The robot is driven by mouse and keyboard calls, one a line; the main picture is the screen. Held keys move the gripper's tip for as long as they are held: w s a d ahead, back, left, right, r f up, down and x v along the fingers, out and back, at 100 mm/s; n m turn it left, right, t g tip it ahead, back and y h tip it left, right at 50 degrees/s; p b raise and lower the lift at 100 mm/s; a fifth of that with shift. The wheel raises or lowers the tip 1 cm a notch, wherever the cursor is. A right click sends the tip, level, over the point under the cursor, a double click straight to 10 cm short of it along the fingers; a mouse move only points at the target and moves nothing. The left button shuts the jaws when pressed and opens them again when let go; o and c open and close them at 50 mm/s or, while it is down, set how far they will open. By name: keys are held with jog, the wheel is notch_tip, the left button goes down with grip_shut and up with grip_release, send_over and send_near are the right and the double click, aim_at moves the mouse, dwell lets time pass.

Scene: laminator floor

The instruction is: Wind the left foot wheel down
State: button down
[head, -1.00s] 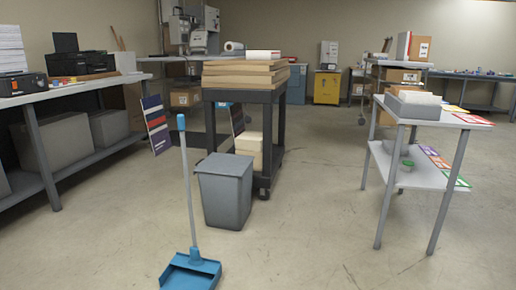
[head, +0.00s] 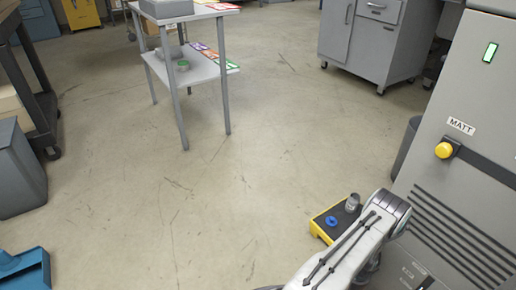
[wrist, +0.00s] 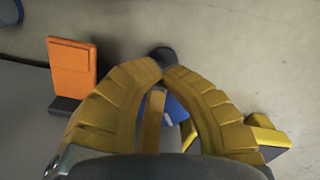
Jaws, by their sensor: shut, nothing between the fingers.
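No foot wheel can be made out for certain. The grey machine (head: 465,130) with a "MATT" label stands at the right in the head view, and its lower part is partly hidden by my arm. My gripper (wrist: 164,68) shows in the wrist view, its two yellow ribbed fingers curved together with the tips meeting, holding nothing. A dark round thing (wrist: 163,54) shows just past the fingertips; I cannot tell whether they touch it. A blue part (wrist: 178,108) shows behind the fingers, partly hidden. In the head view my gripper cannot be made out.
A yellow and black box (head: 323,233) with a blue round top part is on the floor beside my arm. An orange block (wrist: 70,70) is left of the fingers and a yellow block (wrist: 268,138) right. A dark bin (head: 406,150) stands by the machine. Middle floor is clear.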

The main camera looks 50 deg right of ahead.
jog(key=shift+w+a, duration=0.1)
jog(key=shift+a, duration=0.15)
notch_tip(320, 180, up, 6)
jog(key=p, duration=0.4)
jog(key=shift+a+p, duration=0.2)
jog(key=shift+p, duration=0.15)
jog(key=c, duration=1.9)
grip_release()
jog(key=shift+c, duration=0.2)
jog(key=shift+d, duration=0.1)
grip_shut()
